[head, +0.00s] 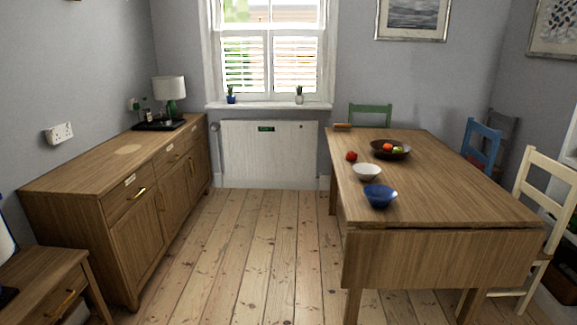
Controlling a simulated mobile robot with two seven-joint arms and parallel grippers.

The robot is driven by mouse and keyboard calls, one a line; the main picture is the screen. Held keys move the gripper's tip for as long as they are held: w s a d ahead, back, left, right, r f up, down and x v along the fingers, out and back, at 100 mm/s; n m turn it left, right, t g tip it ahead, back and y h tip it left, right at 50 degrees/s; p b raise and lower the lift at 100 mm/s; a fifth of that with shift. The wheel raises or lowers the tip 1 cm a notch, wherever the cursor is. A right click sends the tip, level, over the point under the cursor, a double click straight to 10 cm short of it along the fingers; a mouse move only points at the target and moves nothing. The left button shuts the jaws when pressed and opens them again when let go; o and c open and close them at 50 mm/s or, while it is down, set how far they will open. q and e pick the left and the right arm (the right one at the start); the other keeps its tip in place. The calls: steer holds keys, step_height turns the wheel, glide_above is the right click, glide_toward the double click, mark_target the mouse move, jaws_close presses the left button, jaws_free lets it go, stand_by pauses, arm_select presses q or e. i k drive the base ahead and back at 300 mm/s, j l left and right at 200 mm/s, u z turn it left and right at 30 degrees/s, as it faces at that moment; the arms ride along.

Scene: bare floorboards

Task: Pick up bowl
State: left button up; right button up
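Several bowls stand on the wooden table (460,190) at the right. A blue bowl (380,196) is nearest the table's left front. A white bowl (366,172) stands just behind it. A dark brown bowl (404,154) farther back holds red, orange and green fruit. The blue and white bowls look empty. Neither of my grippers shows in the head view.
A red fruit (351,156) lies loose on the table beside the bowls. A wooden sideboard (85,172) runs along the left wall. Green (371,115), blue (483,140) and cream (550,190) chairs surround the table. The floorboards (240,250) between are clear.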

mark_target(366, 172)
steer(key=i+z, duration=0.2)
steer(key=i, duration=0.35)
steer(key=i+j+z, duration=0.15)
steer(key=i, duration=0.4)
steer(key=i+j+z, duration=0.15)
steer(key=i+z, duration=0.15)
steer(key=z, duration=0.15)
steer(key=i+j+z, duration=0.4)
steer(key=k+l, duration=0.1)
